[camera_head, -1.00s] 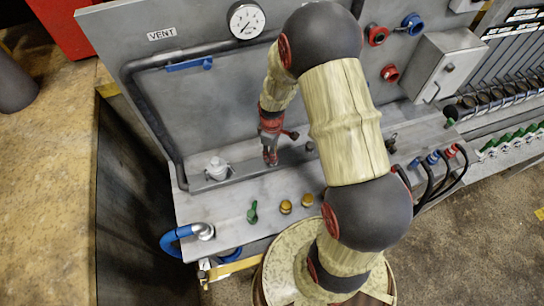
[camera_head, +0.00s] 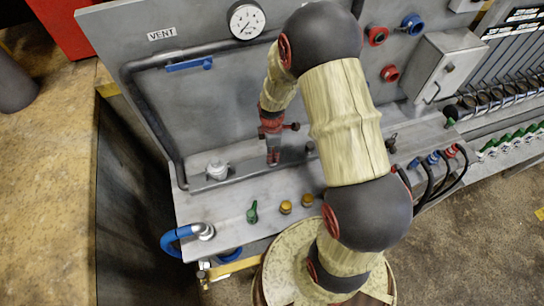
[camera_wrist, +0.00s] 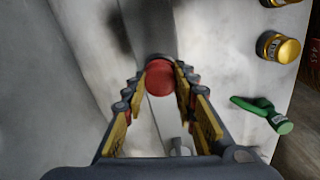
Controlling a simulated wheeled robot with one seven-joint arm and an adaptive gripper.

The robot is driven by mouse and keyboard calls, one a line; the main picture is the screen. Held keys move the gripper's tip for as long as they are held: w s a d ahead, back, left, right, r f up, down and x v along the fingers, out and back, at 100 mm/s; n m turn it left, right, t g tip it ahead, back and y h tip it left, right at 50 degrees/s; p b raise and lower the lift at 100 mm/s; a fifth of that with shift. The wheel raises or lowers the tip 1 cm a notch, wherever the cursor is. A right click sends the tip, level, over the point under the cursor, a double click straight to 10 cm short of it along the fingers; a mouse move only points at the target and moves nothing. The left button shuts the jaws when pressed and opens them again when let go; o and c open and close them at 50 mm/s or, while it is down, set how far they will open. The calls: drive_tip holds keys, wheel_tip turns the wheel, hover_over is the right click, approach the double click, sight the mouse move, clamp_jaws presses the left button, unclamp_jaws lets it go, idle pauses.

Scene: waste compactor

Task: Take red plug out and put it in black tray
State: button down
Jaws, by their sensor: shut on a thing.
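The red plug (camera_wrist: 160,78) shows as a round red face between the fingertips in the wrist view. My gripper (camera_wrist: 161,82) is shut on it, with one yellow-padded finger on each side. In the head view my gripper (camera_head: 273,160) points down over the back strip of the grey bench, near the upright panel. The plug cannot be made out clearly there. I cannot tell whether it is still seated or lifted clear. No black tray can be made out in either view.
A white capped fitting (camera_head: 217,169) stands left of my gripper. A green valve handle (camera_head: 252,213) and two yellow knobs (camera_head: 286,207) are on the bench front. A pipe (camera_head: 130,110) runs along the panel. The bench front left of the green handle has free room.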

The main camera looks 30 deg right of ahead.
drive_tip(key=n, duration=0.4)
drive_tip(key=shift+n, duration=0.4)
drive_tip(key=c, duration=1.3)
unclamp_jaws()
drive_tip(key=shift+c, duration=0.2)
drive_tip(key=shift+c, duration=0.4)
drive_tip(key=m, duration=1.5)
drive_tip(key=shift+m, duration=0.3)
drive_tip(key=m, duration=0.5)
